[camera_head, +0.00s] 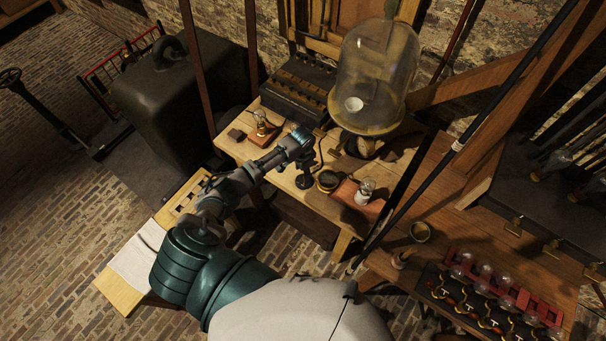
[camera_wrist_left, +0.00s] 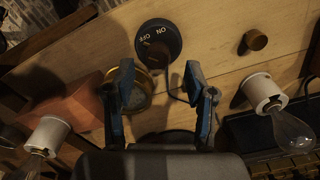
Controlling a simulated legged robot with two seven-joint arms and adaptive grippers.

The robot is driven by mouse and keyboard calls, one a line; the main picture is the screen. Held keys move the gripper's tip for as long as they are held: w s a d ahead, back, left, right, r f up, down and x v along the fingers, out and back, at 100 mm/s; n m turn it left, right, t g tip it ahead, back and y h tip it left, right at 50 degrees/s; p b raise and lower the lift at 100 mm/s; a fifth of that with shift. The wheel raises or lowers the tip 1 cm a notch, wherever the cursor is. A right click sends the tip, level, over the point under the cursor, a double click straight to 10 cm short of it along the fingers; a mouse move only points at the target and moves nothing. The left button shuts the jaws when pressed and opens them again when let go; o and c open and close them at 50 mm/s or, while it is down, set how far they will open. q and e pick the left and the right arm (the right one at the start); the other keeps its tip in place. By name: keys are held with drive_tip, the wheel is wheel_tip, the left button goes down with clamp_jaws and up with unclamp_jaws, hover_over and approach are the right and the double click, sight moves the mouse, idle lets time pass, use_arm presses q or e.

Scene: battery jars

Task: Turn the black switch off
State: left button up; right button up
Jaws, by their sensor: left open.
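The black switch (camera_wrist_left: 158,42) is a round black knob marked ON and OFF, seen on the wooden table top in the left wrist view. In the head view it appears as a small black piece (camera_head: 305,181) on the table's front part. My left gripper (camera_wrist_left: 157,85) is open and empty. Its two blue-tipped fingers are apart, with the switch showing beyond and between them, apparently not touched. In the head view the left gripper (camera_head: 302,138) reaches over the table from the left. My right gripper is not in view.
A brass round piece (camera_wrist_left: 135,92) sits beside the switch, near a reddish wooden block (camera_wrist_left: 75,108). Bulbs in white holders stand at left (camera_wrist_left: 45,138) and right (camera_wrist_left: 265,95). A glass bell jar (camera_head: 372,80) stands at the table's back.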

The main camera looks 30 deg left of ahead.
use_arm(q)
wheel_tip(320, 180, up, 9)
drive_tip(key=shift+f, duration=0.15)
idle(0.5)
